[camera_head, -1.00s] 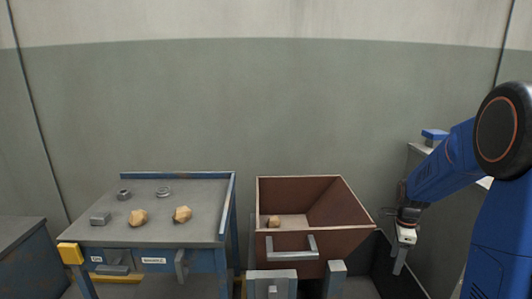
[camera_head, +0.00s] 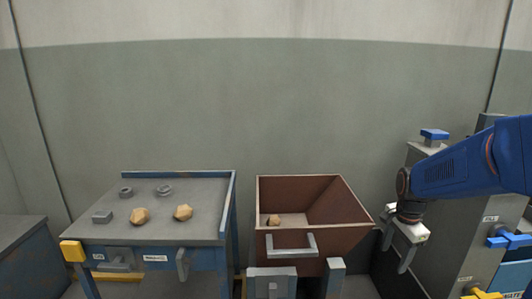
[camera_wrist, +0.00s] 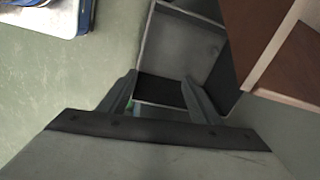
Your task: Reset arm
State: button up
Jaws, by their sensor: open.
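My gripper (camera_head: 394,252) is to the right of the brown open bin in the head view, beside its right edge and in front of a grey cabinet. Its two fingers are apart and nothing is between them. In the wrist view the open fingers (camera_wrist: 160,95) point toward a grey box-like surface, with part of the brown bin at the upper right. My blue arm reaches in from the right edge of the head view.
The brown bin (camera_head: 345,205) holds one tan lump (camera_head: 274,220). A grey-topped table (camera_head: 205,195) at the left bears two tan lumps (camera_head: 140,216) and several small grey metal parts (camera_head: 102,217). A grey cabinet (camera_head: 455,215) with blue handles stands right, close behind my gripper.

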jog(key=s+a+r+n+t, duration=0.1)
jog(key=s+a+r+n, duration=0.1)
jog(key=s+n, duration=0.3)
jog(key=s+a+r+n+t, duration=0.1)
jog(key=s+a+n, duration=0.3)
jog(key=s, duration=0.6)
jog(key=s+a+r+n+t, duration=0.1)
jog(key=s+a+r+n, duration=0.2)
jog(key=s+n, duration=0.3)
jog(key=shift+s+a+r+n, duration=0.35)
jog(key=shift+s+r, duration=0.25)
jog(key=shift+s, duration=0.45)
